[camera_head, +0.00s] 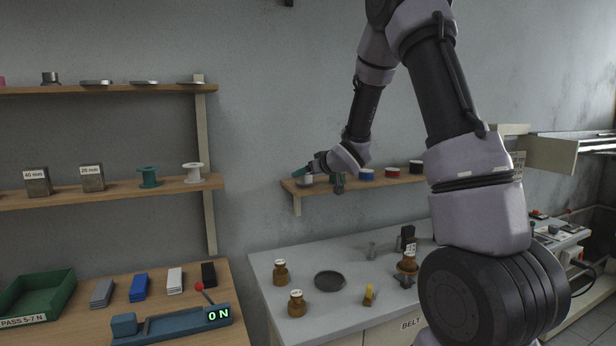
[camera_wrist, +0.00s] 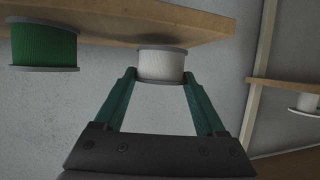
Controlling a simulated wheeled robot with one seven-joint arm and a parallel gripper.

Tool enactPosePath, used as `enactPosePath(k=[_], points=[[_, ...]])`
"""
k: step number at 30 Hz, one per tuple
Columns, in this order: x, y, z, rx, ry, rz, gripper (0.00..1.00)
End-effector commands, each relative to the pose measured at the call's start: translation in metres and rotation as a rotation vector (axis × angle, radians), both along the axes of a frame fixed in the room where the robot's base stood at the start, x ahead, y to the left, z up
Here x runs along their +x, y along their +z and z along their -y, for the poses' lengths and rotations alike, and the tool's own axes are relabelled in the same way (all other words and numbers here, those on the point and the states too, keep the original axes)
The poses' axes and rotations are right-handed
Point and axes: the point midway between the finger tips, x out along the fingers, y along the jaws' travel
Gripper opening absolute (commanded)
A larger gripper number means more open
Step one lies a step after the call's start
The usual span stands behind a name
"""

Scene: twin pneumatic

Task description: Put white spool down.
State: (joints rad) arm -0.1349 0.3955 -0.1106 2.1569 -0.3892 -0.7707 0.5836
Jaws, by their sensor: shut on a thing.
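The white spool (camera_wrist: 160,66) is between the green fingers of my gripper (camera_wrist: 160,76), which is shut on it. The wrist view shows the scene upside down, with the wooden wall shelf (camera_wrist: 205,20) at the top. The spool's grey flange is at the shelf's surface near its end; I cannot tell whether it touches. In the head view, the spool (camera_head: 307,180) is at the left end of this shelf (camera_head: 300,189), partly hidden by my gripper (camera_head: 306,171). A green spool (camera_wrist: 44,46) stands beside it on the shelf, apart from my fingers.
Blue (camera_head: 366,174), red (camera_head: 392,171) and black (camera_head: 416,167) spools stand farther right on the shelf. A left shelf holds another white spool (camera_head: 193,173) and a teal spool (camera_head: 149,178). The grey bench (camera_head: 345,260) below carries brown bottles and a dark dish.

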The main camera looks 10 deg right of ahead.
Motion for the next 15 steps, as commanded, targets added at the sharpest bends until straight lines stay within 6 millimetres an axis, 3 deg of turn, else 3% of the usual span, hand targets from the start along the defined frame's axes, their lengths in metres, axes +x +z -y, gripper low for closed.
enactPosePath(k=[3,14,15], points=[[0.0001,-0.009,0.0002,0.0,0.0,0.001,0.09],[0.0003,-0.0123,0.0004,0.0,-0.001,0.001,0.09],[0.0002,-0.0117,0.0004,0.0,-0.001,0.001,0.88]])
